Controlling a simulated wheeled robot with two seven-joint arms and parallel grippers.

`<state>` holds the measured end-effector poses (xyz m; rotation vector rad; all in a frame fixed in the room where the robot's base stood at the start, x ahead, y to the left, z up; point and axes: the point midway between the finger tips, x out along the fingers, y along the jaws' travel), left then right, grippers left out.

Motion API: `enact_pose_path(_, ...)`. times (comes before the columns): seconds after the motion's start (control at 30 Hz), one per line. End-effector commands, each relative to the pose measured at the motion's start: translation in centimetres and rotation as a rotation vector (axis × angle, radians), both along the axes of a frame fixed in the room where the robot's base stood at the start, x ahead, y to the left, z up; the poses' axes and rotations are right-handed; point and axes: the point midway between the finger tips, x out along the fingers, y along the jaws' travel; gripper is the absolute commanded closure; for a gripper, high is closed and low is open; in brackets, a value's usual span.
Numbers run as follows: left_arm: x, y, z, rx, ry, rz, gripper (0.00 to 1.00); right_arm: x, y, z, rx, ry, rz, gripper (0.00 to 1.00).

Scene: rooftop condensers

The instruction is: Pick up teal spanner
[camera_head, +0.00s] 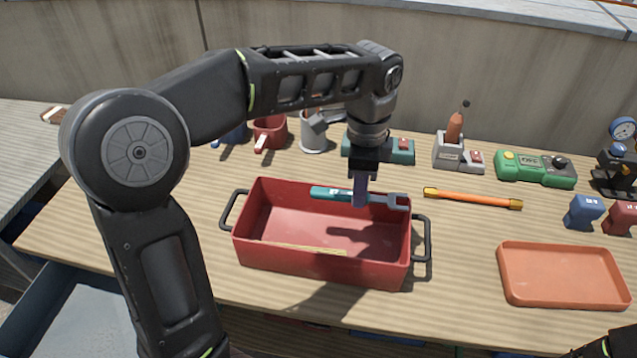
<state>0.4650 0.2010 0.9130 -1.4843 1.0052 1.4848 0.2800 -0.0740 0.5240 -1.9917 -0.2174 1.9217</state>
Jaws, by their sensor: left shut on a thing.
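The teal spanner (334,194) lies level across the back part of the red box with black handles (290,262). It has a teal handle at left and a dark grey open jaw at right. My left gripper (360,192) points down from above and is shut on the spanner near its middle. The spanner overlaps the box's back wall in the picture and looks to be above the box floor; the exact gap is hard to tell. My right gripper is not in view; only a dark bit of my right arm shows at the bottom right corner.
A yellow strip (300,248) lies in the box. An orange bar with yellow ends (472,198) and an empty orange tray (562,297) lie to the right. Bare wood lies left of the box.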

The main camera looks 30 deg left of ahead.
Motion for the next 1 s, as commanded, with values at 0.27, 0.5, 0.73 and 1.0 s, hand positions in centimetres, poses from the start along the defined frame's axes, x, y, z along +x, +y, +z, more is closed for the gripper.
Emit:
enact_pose_path(0.27, 2.1, -5.7, 0.0, 0.000, -0.001, -0.002, 1.00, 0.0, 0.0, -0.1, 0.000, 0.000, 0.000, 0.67)
enact_pose_path(0.5, 2.5, -7.1, 0.0, 0.000, -0.001, 0.001, 1.00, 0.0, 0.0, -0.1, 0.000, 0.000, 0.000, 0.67)
enact_pose_path(0.73, 2.5, -7.1, 0.0, 0.001, -0.002, 0.001, 1.00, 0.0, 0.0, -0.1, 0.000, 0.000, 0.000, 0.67)
enact_pose_path(1.0, 2.5, -7.1, 0.0, 0.000, -0.001, 0.001, 1.00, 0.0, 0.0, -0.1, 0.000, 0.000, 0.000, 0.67)
